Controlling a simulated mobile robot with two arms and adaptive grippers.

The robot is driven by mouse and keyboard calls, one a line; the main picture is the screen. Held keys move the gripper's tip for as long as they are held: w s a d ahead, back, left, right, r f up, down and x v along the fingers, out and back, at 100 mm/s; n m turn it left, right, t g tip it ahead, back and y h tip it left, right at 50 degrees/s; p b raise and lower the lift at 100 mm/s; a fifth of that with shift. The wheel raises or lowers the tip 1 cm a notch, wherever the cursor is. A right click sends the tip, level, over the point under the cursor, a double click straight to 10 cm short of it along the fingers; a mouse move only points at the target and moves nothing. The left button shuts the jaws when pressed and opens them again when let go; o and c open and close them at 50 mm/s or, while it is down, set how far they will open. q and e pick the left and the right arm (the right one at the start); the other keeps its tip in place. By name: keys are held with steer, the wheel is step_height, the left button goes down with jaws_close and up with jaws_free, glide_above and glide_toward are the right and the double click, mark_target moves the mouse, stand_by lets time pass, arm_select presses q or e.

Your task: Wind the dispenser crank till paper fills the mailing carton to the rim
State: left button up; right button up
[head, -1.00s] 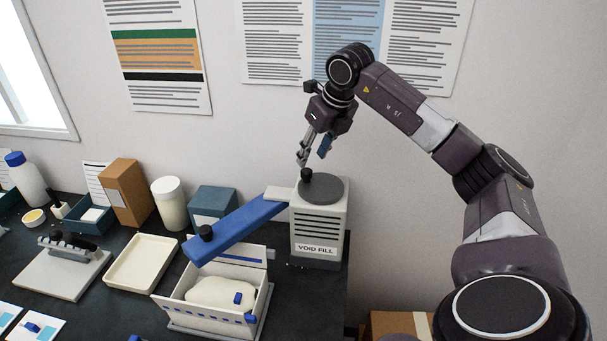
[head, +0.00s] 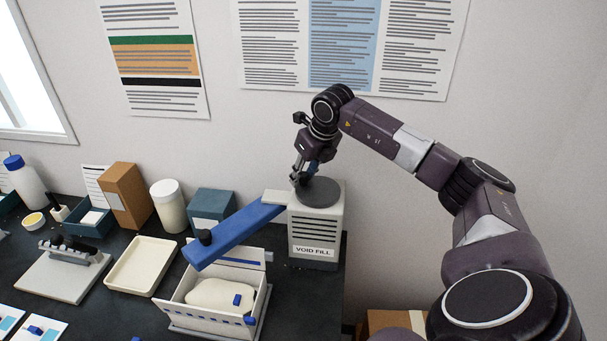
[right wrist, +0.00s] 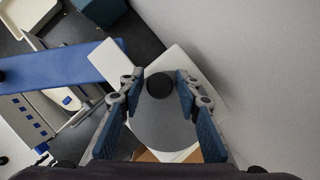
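The void-fill dispenser (head: 316,236) is a pale box with a dark grey round crank disc (head: 320,192) on top. The crank's black knob (right wrist: 160,85) shows in the right wrist view between my right gripper's (right wrist: 156,78) two fingers. The fingers are open, with gaps on both sides of the knob. In the head view my right gripper (head: 303,178) is at the disc's left edge and hides most of the knob. The open white mailing carton (head: 187,309) stands under the blue chute's (head: 232,238) lower end. A cream lump (head: 213,293) with a blue piece lies inside, below the rim. My left gripper is not in view.
A cream tray (head: 112,284), a white jar (head: 168,203), a brown box (head: 124,195) and a teal box (head: 212,203) stand left of the dispenser. A wall is close behind. The dispenser stands near the table's right edge, above a cardboard box (head: 390,320).

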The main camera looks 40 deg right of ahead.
jaws_close()
steer(key=shift+d+m, duration=0.1)
steer(key=shift+m, duration=0.2)
steer(key=m, duration=0.1)
steer(key=d+m+h+b, duration=0.1)
steer(key=m, duration=0.1)
steer(key=shift+w+d, duration=0.15)
steer(key=shift+d+r+m+g+h+b, duration=0.1)
steer(key=shift+d+m+g+h+b, duration=0.25)
steer(key=shift+m, duration=0.65)
steer(key=shift+d+m+g+h+b, duration=0.25)
steer(key=shift+d+m+h, duration=0.15)
steer(key=shift+m, duration=0.6)
steer(key=shift+o, duration=1.8)
jaws_free()
